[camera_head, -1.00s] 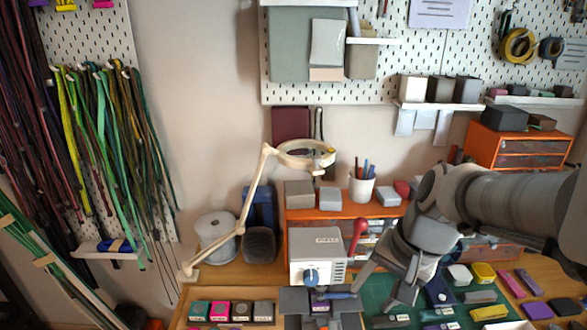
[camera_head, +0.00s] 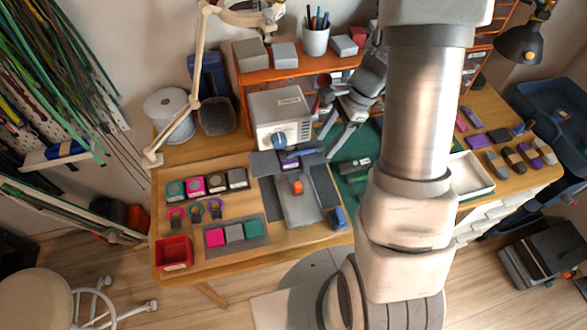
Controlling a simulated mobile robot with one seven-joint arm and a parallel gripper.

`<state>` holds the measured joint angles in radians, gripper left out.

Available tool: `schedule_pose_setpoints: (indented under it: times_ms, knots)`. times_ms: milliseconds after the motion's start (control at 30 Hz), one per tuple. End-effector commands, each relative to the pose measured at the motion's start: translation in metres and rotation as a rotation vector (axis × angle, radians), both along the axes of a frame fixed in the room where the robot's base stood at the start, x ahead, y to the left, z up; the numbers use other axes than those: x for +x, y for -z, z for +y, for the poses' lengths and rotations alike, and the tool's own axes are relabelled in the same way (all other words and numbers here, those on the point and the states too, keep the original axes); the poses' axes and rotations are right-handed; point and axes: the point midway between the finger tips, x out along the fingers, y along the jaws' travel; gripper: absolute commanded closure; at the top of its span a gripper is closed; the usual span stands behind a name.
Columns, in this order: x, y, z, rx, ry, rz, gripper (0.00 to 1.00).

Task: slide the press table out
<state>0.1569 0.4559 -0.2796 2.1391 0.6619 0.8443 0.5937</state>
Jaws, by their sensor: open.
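The press (camera_head: 281,117) is a pale grey box with a blue knob, standing at the back of the wooden bench. A flat grey plate that looks like the press table (camera_head: 300,211) lies in front of it, with a small orange piece (camera_head: 297,187) on top. I cannot tell how far out the plate sits. My gripper (camera_head: 327,147) is open and empty, its fingers pointing down and left just right of the press front. It appears apart from the plate. A blue and purple part (camera_head: 289,160) shows under the press front.
A lamp arm (camera_head: 199,70) and a white spool (camera_head: 168,113) stand left of the press. A red bin (camera_head: 174,252) is at the bench's front left corner. Coloured blocks (camera_head: 235,233) lie on a grey mat. My arm covers much of the right side.

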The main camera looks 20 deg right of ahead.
Motion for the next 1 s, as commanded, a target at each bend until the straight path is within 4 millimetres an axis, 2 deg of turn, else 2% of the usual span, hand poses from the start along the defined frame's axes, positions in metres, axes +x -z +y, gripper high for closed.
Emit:
schedule_pose_setpoints:
  times_ms: [167, 367, 1000]
  knots:
    - [0.0, 0.01, -0.003, 0.005, 0.038, 0.022, 0.43]
    - [0.0, 0.03, 0.005, 0.006, 0.038, 0.026, 0.43]
    - [0.0, 0.137, 0.05, 0.007, 0.037, 0.025, 0.43]
